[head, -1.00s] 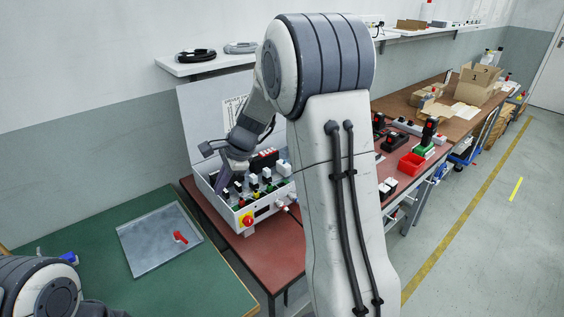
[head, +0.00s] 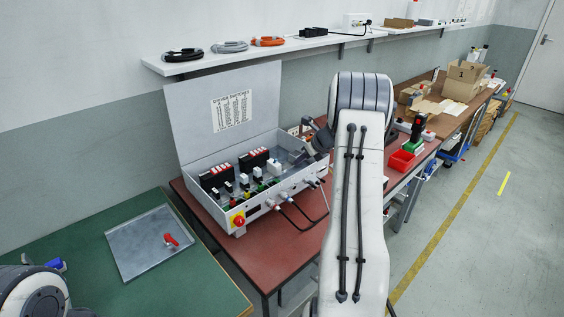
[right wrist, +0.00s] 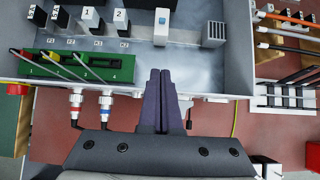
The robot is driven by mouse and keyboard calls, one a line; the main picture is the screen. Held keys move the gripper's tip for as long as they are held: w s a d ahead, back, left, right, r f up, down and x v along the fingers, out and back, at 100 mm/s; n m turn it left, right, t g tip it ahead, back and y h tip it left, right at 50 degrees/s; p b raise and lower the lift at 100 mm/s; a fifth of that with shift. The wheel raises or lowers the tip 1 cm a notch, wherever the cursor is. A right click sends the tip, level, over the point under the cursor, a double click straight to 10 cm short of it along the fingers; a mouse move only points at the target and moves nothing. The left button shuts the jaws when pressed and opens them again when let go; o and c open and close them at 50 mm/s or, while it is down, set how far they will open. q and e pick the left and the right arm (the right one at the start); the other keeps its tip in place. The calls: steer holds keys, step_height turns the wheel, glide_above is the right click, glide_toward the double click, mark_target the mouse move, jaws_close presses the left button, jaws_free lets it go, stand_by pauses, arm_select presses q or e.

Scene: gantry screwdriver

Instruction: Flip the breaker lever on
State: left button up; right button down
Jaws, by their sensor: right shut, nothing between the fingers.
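An open grey switch box (head: 257,209) stands on the red-topped table, its lid raised with a printed label (head: 232,110). It holds black breaker blocks (head: 216,176), white switch units and a red knob on a yellow plate (head: 238,221). In the right wrist view, a white unit with a blue lever (right wrist: 162,17) is beyond my fingertips. White units marked 1 and 2 (right wrist: 120,20) stand left of it. I cannot tell which lever is the breaker's. My right gripper (head: 305,154) is shut and empty at the box's right end; its fingers (right wrist: 163,73) point into it. My left gripper is out of view.
A grey plate with a red handle (head: 172,240) lies on the green table (head: 205,285). Cables (head: 290,210) hang from the box's front. A red bin (head: 402,160) stands farther right. A wall shelf (head: 215,62) runs above the lid.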

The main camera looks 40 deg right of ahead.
mark_target(277, 165)
steer(key=x, duration=0.8)
steer(key=shift+w+a+f+p, duration=0.1)
steer(key=shift+w+f+p, duration=0.15)
steer(key=shift+f+p, duration=0.1)
steer(key=shift+w+r+p, duration=0.3)
steer(key=shift+w+p, duration=0.05)
steer(key=shift+w, duration=0.25)
steer(key=shift+w+r+p, duration=0.25)
steer(key=shift+w+p, duration=0.05)
steer(key=shift+w, duration=0.3)
steer(key=shift+w+r, duration=0.15)
steer(key=shift+w, duration=0.15)
steer(key=shift+w+a+r, duration=0.1)
steer(key=shift+w, duration=0.3)
steer(key=shift+p, duration=0.3)
